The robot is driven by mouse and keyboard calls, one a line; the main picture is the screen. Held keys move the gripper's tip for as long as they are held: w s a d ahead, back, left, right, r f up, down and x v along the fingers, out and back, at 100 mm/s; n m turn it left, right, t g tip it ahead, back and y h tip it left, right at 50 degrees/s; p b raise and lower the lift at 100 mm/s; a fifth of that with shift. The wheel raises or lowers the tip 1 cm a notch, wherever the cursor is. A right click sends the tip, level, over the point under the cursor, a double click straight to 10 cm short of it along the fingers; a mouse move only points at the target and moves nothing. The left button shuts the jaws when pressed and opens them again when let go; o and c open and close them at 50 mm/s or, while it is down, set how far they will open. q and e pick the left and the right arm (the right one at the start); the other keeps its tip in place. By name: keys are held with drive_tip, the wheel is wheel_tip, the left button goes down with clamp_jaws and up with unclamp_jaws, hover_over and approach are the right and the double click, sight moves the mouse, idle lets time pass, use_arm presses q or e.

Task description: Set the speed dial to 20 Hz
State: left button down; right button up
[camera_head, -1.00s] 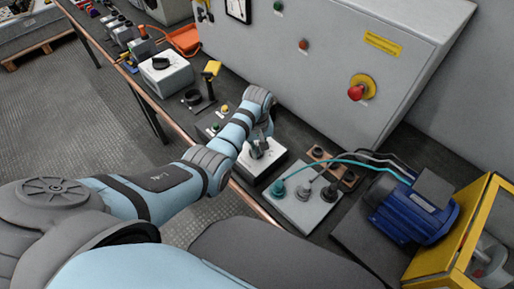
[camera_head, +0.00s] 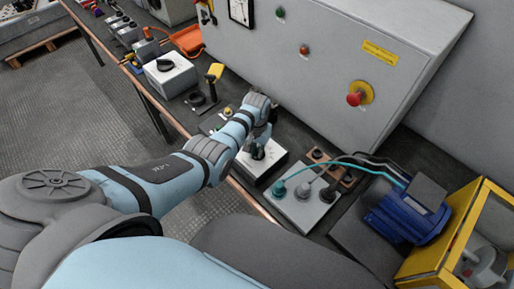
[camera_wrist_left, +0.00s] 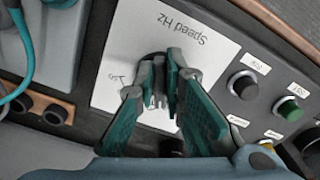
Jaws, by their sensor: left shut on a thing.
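The speed dial is a white plate (camera_wrist_left: 125,45) lettered "Speed Hz", upside down in the left wrist view, with a dark knob (camera_wrist_left: 158,62) on it. In the head view its pale box (camera_head: 243,168) sits on the bench below my left gripper (camera_head: 260,150). My left gripper (camera_wrist_left: 158,100) has its teal-lined fingers closed around the knob. The fingers hide most of the knob and much of the scale, so I cannot read the setting. My right gripper is not in view.
Black and green push buttons (camera_wrist_left: 289,108) sit beside the dial. A terminal plate (camera_head: 300,208) with a teal cable and a blue motor (camera_head: 408,212) are to the right. A grey cabinet with a red emergency stop (camera_head: 355,98) stands behind.

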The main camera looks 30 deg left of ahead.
sight(256, 152)
use_arm(q)
drive_tip(key=shift+a+m, duration=0.1)
drive_tip(key=shift+m, duration=1.1)
drive_tip(key=c, duration=1.7)
unclamp_jaws()
drive_tip(key=shift+r, duration=0.1)
wheel_tip(256, 152, up, 12)
drive_tip(key=shift+f, duration=0.1)
